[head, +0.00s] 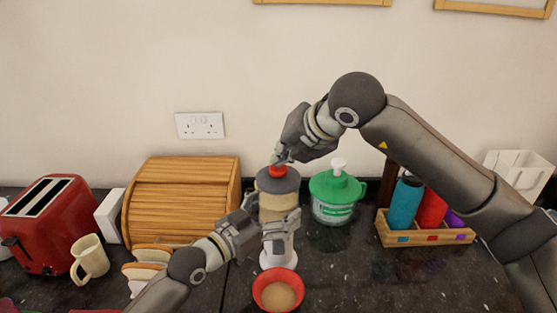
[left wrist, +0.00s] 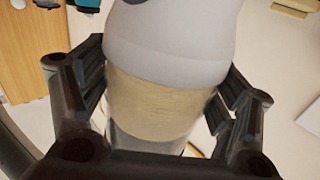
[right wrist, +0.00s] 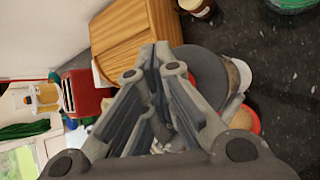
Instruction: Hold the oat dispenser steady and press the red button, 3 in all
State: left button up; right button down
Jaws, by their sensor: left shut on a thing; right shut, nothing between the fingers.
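The oat dispenser (head: 279,203) stands upright on the dark counter, with a grey lid, a clear body of oats and a white base. The red button (head: 277,171) is on top of its lid. My left gripper (head: 262,226) is shut around the dispenser's body; the left wrist view shows its fingers on both sides of the oat-filled container (left wrist: 155,105). My right gripper (head: 279,160) is shut and empty, its fingertips at or just above the button; I cannot tell if they touch.
A red bowl (head: 262,290) with oats sits before the dispenser. A green-lidded container (head: 336,196) stands close at right, beside a wooden rack (head: 425,236) of bottles. A wooden bread box (head: 182,200), cream mug (head: 90,258) and red toaster (head: 47,222) are at left.

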jog(key=shift+f, duration=0.1)
jog(key=shift+r, duration=1.5)
jog(key=shift+r, duration=2.55)
notch_tip(320, 180, up, 4)
jog(key=shift+f, duration=0.1)
jog(key=shift+f, duration=0.15)
jog(key=shift+f, duration=4.25)
